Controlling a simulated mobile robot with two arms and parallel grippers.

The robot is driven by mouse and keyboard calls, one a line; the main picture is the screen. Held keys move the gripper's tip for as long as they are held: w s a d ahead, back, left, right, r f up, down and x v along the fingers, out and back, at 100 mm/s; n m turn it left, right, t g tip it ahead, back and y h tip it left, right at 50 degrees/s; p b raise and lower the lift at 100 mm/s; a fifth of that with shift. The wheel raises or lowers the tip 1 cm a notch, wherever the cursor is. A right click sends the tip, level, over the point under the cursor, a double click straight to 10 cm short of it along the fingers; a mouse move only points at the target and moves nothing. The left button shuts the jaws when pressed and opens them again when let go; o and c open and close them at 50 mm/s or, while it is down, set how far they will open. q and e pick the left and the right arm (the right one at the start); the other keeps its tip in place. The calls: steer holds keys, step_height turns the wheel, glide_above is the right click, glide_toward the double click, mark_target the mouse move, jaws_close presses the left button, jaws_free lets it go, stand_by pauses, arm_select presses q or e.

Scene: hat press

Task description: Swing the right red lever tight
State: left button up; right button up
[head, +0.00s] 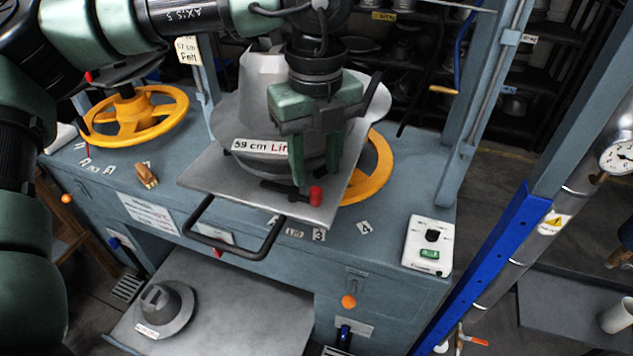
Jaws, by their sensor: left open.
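The right red lever shows its red knob (316,195) at the front right of the grey plate, with a dark bar running left from it. My left gripper (316,176) points down just above and behind the knob. Its fingers are apart, with nothing seen between them. I cannot tell whether a fingertip touches the lever. The gripper and wrist hide part of the metal hat mould (262,80) behind. My right gripper is not in view.
A black loop handle (240,252) sticks out in front of the plate. Yellow handwheels stand left (130,122) and right (375,170) on the blue bench. A white control box (428,244) sits at its right end. A grey block (165,308) rests on the lower shelf.

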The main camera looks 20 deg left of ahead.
mark_target(316, 189)
arm_select(q)
step_height(316, 189, down, 6)
steer(key=shift+r+p, duration=0.15)
steer(key=shift+p, duration=0.55)
jaws_close()
